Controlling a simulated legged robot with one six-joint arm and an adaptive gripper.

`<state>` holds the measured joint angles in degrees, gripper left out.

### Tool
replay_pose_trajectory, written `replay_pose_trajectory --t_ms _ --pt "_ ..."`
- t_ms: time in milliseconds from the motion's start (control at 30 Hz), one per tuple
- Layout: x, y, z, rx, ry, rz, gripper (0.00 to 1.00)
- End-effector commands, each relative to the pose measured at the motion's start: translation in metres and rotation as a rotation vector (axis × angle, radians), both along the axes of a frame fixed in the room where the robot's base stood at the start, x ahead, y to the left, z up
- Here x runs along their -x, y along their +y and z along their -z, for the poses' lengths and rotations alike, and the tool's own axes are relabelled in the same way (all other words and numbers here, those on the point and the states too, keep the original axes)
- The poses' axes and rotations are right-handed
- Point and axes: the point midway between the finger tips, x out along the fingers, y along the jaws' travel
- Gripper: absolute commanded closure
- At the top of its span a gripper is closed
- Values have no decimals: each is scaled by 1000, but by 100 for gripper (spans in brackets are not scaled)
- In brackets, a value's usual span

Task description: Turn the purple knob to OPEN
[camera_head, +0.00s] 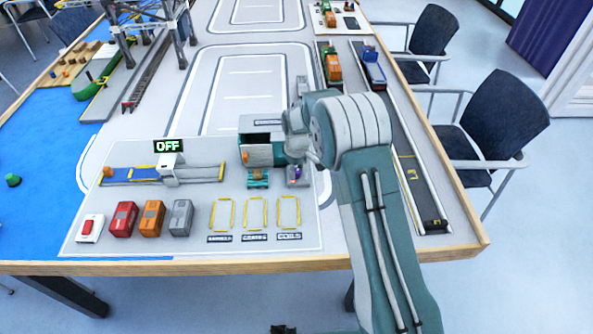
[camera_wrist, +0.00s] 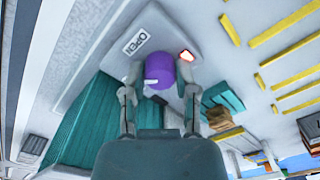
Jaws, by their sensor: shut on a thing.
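The purple knob (camera_wrist: 160,72) sits on a grey panel (camera_wrist: 118,62) in the wrist view. My gripper (camera_wrist: 159,84) has a finger on each side of it and is shut on it. I cannot make out a pointer on the knob. In the head view a bit of purple (camera_head: 294,172) shows on the small panel below my arm, which hides most of the grip.
A teal-and-grey container (camera_head: 262,150) with a dark opening stands left of my arm. Yellow-outlined slots (camera_head: 256,213) lie empty near the front edge.

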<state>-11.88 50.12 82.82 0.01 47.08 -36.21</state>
Motion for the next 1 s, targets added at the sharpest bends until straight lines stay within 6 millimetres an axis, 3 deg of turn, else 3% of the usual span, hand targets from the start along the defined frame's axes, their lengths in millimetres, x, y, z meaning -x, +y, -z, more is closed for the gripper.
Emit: replay_pose_trajectory --t_ms 600,1000 --pt "-1 1 1 -1 -3 568 100" --pt "-1 1 1 -2 -2 797 100"
